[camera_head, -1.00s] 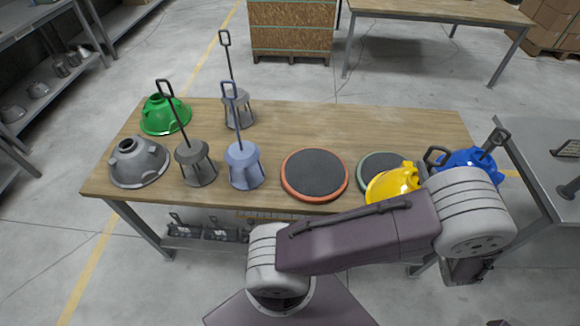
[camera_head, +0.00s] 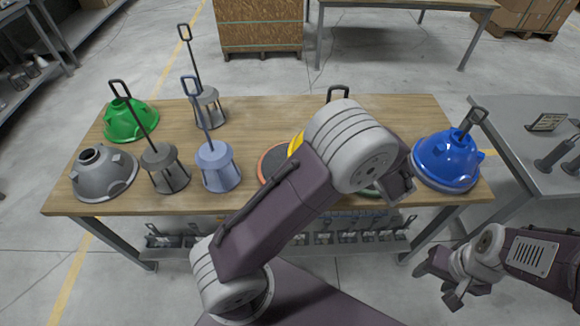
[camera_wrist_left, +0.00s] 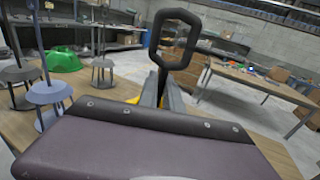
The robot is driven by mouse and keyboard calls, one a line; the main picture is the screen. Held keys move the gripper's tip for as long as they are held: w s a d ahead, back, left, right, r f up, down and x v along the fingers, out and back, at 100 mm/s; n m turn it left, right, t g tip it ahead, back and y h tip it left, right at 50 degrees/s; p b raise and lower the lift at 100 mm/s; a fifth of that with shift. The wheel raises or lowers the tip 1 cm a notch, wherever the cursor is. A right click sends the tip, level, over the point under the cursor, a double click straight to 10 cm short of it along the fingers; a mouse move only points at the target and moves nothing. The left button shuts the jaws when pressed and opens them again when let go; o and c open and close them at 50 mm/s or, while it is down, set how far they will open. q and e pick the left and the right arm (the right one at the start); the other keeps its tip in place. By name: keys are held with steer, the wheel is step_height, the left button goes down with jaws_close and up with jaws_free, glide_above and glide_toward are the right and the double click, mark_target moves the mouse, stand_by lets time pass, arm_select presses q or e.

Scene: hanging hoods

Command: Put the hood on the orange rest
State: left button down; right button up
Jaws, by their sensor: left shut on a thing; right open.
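The yellow hood (camera_head: 296,143) is mostly hidden behind my left arm in the head view; a strip of it shows above the orange rest (camera_head: 264,164). Its black loop handle (camera_head: 338,92) rises behind my arm. In the left wrist view, my left gripper (camera_wrist_left: 163,92) is shut on the handle (camera_wrist_left: 174,40), with bits of yellow beyond the fingers. The orange rest has a dark round top and is partly covered by my arm. Whether the hood touches it cannot be seen. My right gripper (camera_head: 447,285) is open and empty, in front of the table at lower right.
A blue hood (camera_head: 445,160) stands at the table's right end. Grey (camera_head: 103,175) and green (camera_head: 130,122) hoods and several stands with tall handles, one of them blue-grey (camera_head: 217,168), fill the left side. The wooden table (camera_head: 270,115) is clear at the back middle.

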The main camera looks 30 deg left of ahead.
mark_target(297, 138)
arm_select(q)
steer(key=shift+a, duration=0.1)
steer(key=a+f, duration=1.1)
steer(key=shift+s+a, duration=0.25)
steer(key=c, duration=1.5)
jaws_free()
